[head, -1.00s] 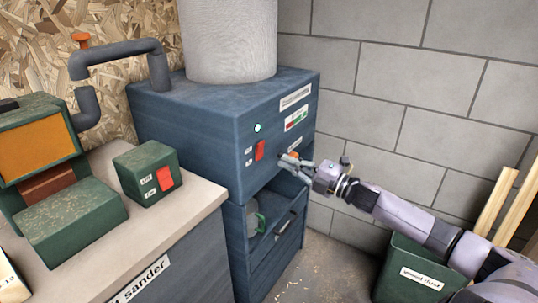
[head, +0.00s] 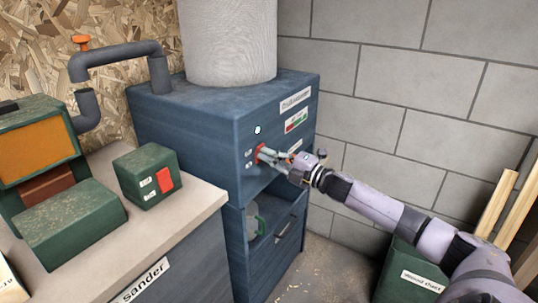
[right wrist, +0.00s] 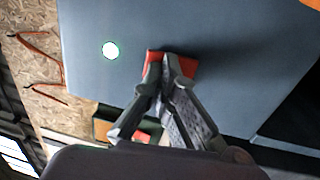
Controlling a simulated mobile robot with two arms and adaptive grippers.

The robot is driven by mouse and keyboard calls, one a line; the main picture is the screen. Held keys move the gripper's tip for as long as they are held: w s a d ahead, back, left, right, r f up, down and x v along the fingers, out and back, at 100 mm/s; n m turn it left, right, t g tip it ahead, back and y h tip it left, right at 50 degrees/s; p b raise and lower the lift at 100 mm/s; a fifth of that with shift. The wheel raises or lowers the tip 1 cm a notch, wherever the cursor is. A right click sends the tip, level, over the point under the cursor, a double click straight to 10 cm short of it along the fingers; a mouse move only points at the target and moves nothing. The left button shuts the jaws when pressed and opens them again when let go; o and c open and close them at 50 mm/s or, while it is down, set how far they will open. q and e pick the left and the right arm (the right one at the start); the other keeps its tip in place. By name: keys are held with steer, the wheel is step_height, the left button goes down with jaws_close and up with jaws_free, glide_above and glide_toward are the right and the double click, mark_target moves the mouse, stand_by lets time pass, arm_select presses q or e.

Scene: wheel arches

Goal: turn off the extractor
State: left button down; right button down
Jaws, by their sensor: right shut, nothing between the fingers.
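The extractor (head: 185,125) is a dark blue cabinet with a wide pale duct on top. A red rocker switch (head: 260,151) sits on its front, partly hidden by my right gripper (head: 265,153). A white-green lamp (head: 257,129) above the switch is lit. In the right wrist view the lamp (right wrist: 110,50) also glows, and the red switch (right wrist: 182,65) lies behind the fingertips (right wrist: 168,62). My right gripper is shut and empty, with its tips at the switch; I cannot tell whether they touch it. My left gripper is not in view.
A green box (head: 147,177) with its own red switch stands on the sander bench (head: 200,203) at the left. A shelf opening with a green-handled thing lies below the switch. A green bin (head: 408,272) and wood strips stand at the right.

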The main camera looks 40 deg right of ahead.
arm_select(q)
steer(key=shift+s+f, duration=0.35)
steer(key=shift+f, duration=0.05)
arm_select(e)
steer(key=shift+w+r, duration=0.15)
steer(key=v, duration=1.2)
stand_by(0.5)
